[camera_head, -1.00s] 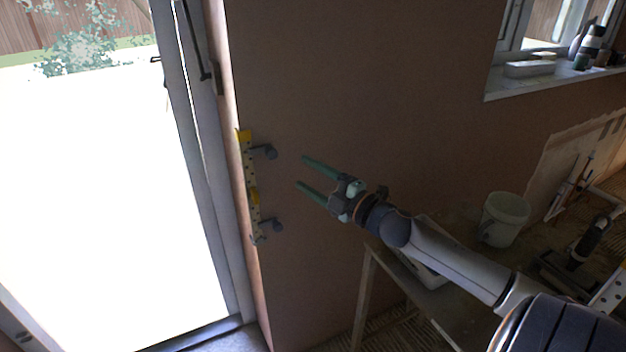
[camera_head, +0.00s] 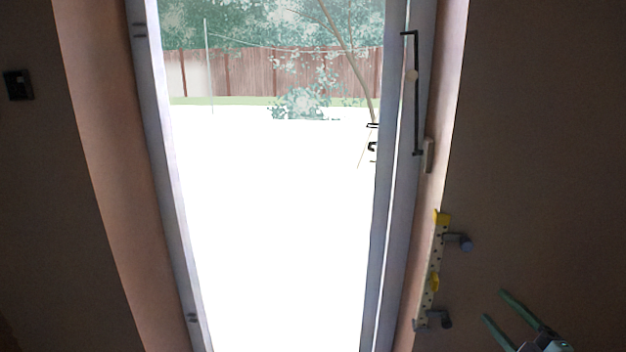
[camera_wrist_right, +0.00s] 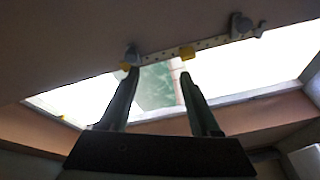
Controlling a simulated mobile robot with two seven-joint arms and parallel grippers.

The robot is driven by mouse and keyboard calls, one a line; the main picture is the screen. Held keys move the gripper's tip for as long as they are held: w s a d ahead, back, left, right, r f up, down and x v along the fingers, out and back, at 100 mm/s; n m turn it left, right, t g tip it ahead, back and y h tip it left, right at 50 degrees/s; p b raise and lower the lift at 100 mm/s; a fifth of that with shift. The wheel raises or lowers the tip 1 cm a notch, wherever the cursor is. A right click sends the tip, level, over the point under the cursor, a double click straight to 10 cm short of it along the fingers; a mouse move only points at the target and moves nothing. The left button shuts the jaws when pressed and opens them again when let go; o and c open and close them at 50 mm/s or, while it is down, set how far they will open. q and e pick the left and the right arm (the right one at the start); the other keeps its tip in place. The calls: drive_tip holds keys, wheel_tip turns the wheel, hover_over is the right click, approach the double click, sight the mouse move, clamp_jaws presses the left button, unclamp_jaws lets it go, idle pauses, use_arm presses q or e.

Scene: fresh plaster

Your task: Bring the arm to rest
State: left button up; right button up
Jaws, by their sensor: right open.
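My right gripper (camera_head: 497,306) shows at the lower right of the head view, its two green fingers apart and nothing between them. It points up and left, towards the plaster wall beside the doorway. In the right wrist view the open fingers (camera_wrist_right: 158,76) reach up towards the bright opening, with no object held. My left gripper is in neither view. Most of my right arm is outside the head view.
A perforated strip with yellow parts (camera_head: 434,262) is clamped at the wall's corner, left of my right gripper; it also shows in the right wrist view (camera_wrist_right: 210,42). Its clamps stick out. A bright doorway (camera_head: 285,220) fills the middle. A dark switch (camera_head: 18,85) is on the left wall.

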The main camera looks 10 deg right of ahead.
drive_tip(key=s+a+f+m+g+h, duration=0.1)
drive_tip(key=s+a+f+m+g, duration=0.2)
drive_tip(key=f, duration=0.6)
drive_tip(key=s+a+f+m+g, duration=0.1)
drive_tip(key=s+a+f+m, duration=0.35)
drive_tip(key=f, duration=0.35)
drive_tip(key=s+a+f+m+g+y, duration=0.1)
drive_tip(key=s+a+f+m+g, duration=0.3)
drive_tip(key=s+a+f, duration=0.8)
drive_tip(key=s+a+m, duration=0.1)
drive_tip(key=s+a, duration=0.1)
drive_tip(key=a, duration=0.1)
drive_tip(key=shift+a+f+g, duration=0.2)
drive_tip(key=shift+a+g, duration=0.05)
drive_tip(key=shift+g, duration=0.15)
